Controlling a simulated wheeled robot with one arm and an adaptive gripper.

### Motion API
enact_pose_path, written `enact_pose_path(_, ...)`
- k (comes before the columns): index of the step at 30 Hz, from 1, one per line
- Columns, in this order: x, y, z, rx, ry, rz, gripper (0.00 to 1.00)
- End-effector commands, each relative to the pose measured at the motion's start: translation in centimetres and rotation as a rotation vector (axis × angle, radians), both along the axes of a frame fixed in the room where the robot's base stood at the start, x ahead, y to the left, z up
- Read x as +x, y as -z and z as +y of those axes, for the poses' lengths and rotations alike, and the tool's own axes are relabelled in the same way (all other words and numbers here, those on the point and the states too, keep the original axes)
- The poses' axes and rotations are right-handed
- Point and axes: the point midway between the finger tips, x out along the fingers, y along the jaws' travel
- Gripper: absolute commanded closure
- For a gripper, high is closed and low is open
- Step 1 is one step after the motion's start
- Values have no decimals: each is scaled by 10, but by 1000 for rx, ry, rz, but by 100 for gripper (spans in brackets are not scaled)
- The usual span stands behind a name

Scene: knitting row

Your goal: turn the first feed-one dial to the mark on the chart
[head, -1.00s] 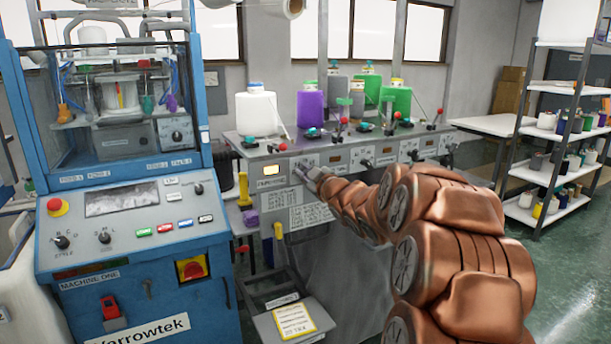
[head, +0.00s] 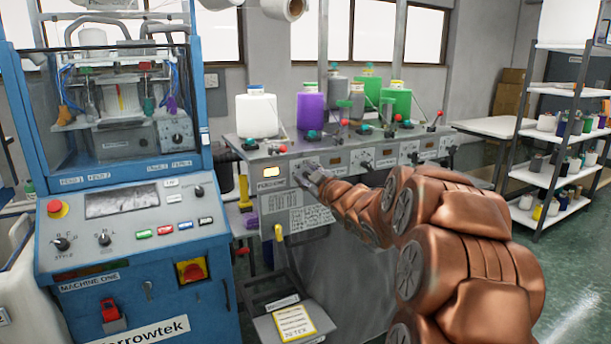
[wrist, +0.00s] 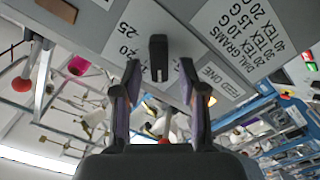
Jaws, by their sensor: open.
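The first feed-one dial (wrist: 158,50) is a dark bar-shaped knob in the wrist view, on a pale scale plate printed with 20 and 25. My gripper (wrist: 163,88) is open, its two fingers lying below the knob in that picture, one to each side. I cannot tell any contact, and the dial's pointer setting is unclear. The FEED ONE label (wrist: 206,76) is beside the plate. The dial chart (wrist: 238,38) lists 40 TEX 20 G, 30 TEX 15 G and 20 TEX 10 G. In the head view, my gripper (head: 312,180) is at the leftmost dial plate (head: 299,166).
A yellow-edged card (head: 293,322) reading 20 TEX lies on a grey box below. Blue machine one (head: 140,280) stands left. Yarn cones, including a purple one (head: 311,110), stand on the feed bench. A shelf rack (head: 545,130) stands right, with open floor before it.

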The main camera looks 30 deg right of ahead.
Motion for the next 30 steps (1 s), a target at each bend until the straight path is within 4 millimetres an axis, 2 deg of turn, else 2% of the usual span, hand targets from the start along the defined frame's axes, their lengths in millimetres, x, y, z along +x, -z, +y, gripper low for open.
enact_pose_path(18,-91,-1,6,-1,4,-2,58)
enact_pose_path(24,-107,1,9,2,2,1,58)
enact_pose_path(30,-111,1,10,1,1,2,58)
